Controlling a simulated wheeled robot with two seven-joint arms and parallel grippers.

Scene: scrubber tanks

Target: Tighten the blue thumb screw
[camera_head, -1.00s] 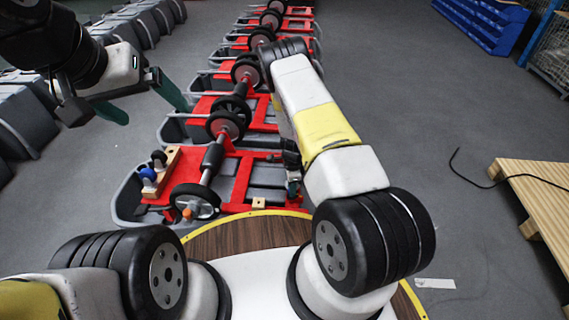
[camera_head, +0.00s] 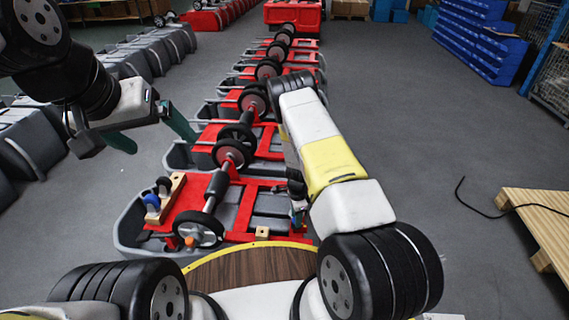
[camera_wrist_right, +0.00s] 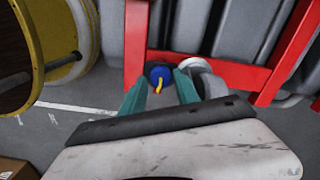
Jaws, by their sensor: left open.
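In the right wrist view a round blue knob with a yellow lever mark (camera_wrist_right: 160,76), seemingly the blue thumb screw, lies between the tips of my right gripper's teal fingers (camera_wrist_right: 161,82). The fingers stand apart on either side of it; I cannot tell whether they touch it. In the head view my right gripper (camera_head: 298,207) is mostly hidden by its own wrist, at the right side of the nearest tank unit (camera_head: 130,225). My left gripper (camera_head: 160,142) is open and empty, in the air left of the row of tanks.
The nearest tank carries a red frame (camera_head: 242,205) and a wooden block (camera_head: 172,196) with a blue wheel-like piece (camera_head: 152,202). A pale wheel-like part (camera_wrist_right: 203,80) sits right of the knob. A wooden pallet (camera_head: 535,225) stands at right.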

